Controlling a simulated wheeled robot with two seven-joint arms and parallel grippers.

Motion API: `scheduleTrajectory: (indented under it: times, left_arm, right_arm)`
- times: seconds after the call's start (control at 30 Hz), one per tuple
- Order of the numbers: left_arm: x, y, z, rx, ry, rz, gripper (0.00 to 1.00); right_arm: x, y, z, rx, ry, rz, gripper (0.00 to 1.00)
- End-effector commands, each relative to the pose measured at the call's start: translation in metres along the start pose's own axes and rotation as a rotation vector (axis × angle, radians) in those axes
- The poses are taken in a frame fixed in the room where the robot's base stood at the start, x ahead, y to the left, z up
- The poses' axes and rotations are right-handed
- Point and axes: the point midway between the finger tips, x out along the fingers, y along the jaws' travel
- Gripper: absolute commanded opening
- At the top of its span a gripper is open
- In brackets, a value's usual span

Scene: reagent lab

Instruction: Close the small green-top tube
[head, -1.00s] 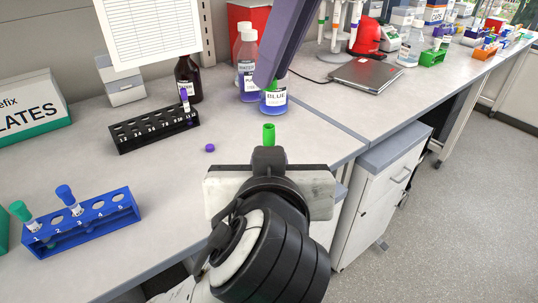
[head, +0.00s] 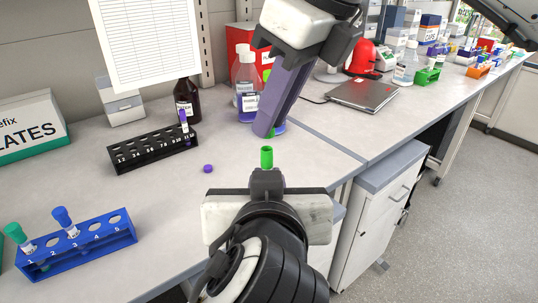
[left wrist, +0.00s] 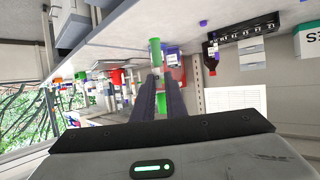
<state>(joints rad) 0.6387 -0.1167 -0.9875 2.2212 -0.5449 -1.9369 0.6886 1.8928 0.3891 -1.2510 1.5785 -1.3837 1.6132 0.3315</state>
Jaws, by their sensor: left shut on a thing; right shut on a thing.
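The small green-top tube (head: 266,157) shows in the head view as a bright green upper end standing out of my left gripper (head: 266,176). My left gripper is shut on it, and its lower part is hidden. In the left wrist view a green piece (left wrist: 154,50) shows at the ends of my left fingers. My right gripper (head: 266,131) comes down from the top with long purple fingers. It is shut; a green sliver at its tips looks like the cap, mostly hidden. In the head view its tips appear just above the tube, apart from it.
A black rack (head: 150,150) holds a purple tube, and a loose purple cap (head: 208,169) lies in front of it. A blue rack (head: 95,248) with capped tubes stands at the lower left. Bottles (head: 246,85) stand behind my right fingers. A laptop (head: 363,94) lies beyond.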

Motion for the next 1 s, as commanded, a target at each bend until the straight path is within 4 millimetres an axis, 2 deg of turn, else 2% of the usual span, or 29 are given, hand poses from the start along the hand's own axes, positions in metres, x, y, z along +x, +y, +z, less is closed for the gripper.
scheduleTrajectory:
  times: [0.37, 0.7, 1.0]
  left_arm:
    - [0.0, 0.0, 0.0, 0.0, 0.0, 0.0, 0.0]
    - [0.0, 0.0, 0.0, 0.0, 0.0, 0.0, 0.0]
    - [0.0, 0.0, 0.0, 0.0, 0.0, 0.0, 0.0]
  right_arm:
    - [0.001, 0.0, 0.0, 0.0, 0.001, 0.001, 0.0]
    - [0.016, 0.0, -0.007, 0.0, 0.0, 0.001, 0.0]
    - [0.017, 0.0, -0.007, 0.0, 0.0, 0.0, 0.0]
